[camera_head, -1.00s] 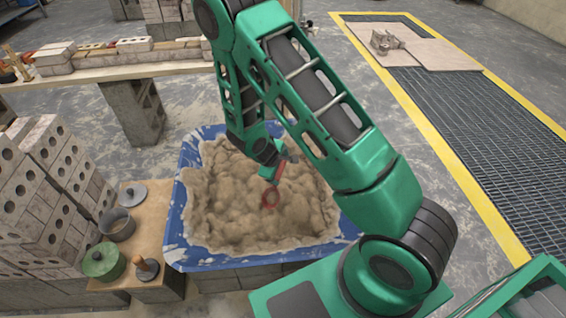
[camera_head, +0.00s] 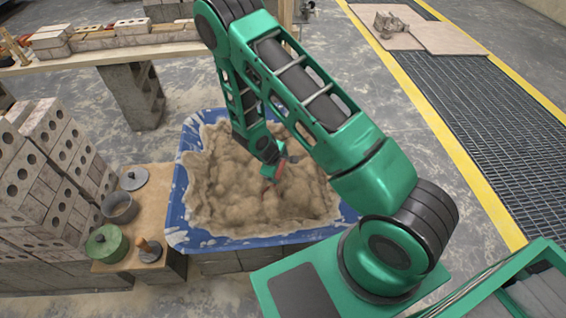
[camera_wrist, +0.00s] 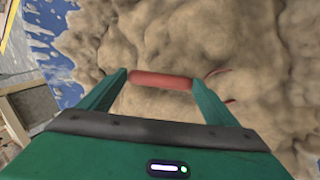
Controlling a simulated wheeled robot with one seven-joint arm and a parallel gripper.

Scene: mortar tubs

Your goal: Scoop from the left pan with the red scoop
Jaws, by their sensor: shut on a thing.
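The blue tub (camera_head: 176,212), the pan in view, is heaped with sandy brown mortar (camera_head: 230,185). My gripper (camera_head: 276,172) is low over the middle of the mortar. In the wrist view my gripper (camera_wrist: 160,84) is shut on the red handle of the scoop (camera_wrist: 160,80), which lies across between the two green fingers. A small red edge of the scoop shows beside the right finger. The rest of the scoop is hidden, and it looks sunk in the mortar. In the head view only a little red of the scoop (camera_head: 280,170) shows.
Left of the tub, a wooden board (camera_head: 165,185) holds a grey pot (camera_head: 120,207), a green lidded pot (camera_head: 106,243), a grey lid (camera_head: 133,178) and a wooden-handled tool (camera_head: 149,249). Stacked bricks (camera_head: 60,145) stand further left. A plank bench (camera_head: 110,52) with bricks is behind.

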